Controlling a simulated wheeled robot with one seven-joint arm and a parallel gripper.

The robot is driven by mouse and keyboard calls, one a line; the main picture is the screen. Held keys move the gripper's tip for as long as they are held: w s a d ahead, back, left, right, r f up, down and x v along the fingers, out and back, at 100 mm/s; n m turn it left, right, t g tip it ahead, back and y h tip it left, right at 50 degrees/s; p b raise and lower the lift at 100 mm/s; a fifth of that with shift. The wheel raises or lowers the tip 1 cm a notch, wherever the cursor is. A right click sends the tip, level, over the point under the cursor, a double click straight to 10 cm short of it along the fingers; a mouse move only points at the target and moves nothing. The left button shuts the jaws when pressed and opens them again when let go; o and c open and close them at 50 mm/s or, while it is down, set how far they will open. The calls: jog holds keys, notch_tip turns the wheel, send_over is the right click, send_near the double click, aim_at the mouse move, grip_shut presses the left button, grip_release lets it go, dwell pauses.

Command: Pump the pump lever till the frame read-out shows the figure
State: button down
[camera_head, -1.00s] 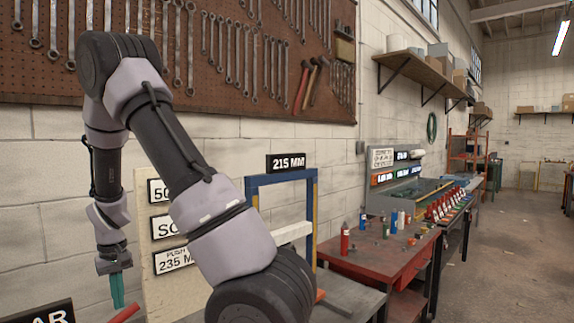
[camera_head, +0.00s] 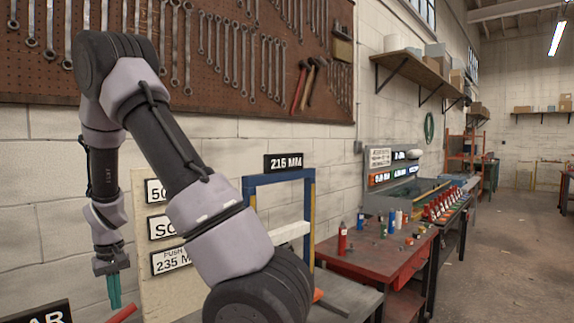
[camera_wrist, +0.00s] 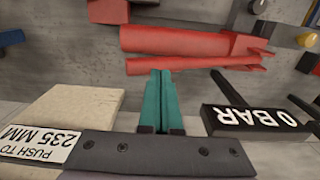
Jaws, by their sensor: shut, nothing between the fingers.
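The frame read-out (camera_head: 284,163) shows 215 MM and sits on top of the blue and yellow frame (camera_head: 280,180). A sign (camera_head: 170,259) on the pale board reads PUSH TO 235 MM. My gripper (camera_head: 115,306) hangs at the lower left, pointing down, its teal fingers shut and empty. A red bar (camera_head: 122,314), seemingly the pump lever, shows at the bottom edge beside the fingertips. In the wrist view, the fingertips (camera_wrist: 163,72) are near a thin red rod (camera_wrist: 190,63) beside a thicker red cylinder (camera_wrist: 175,40). I cannot tell whether they touch.
A 0 BAR plate (camera_wrist: 258,121) stands close to the right of the fingers in the wrist view. The pale board (camera_wrist: 72,117) is at their left. A red table (camera_head: 375,252) with bottles stands to the right. My arm hides part of the board and frame.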

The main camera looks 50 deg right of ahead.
notch_tip(320, 180, down, 11)
jog(key=shift+r, duration=0.2)
notch_tip(320, 180, up, 8)
jog(key=shift+r, duration=0.1)
dwell(0.8)
dwell(0.9)
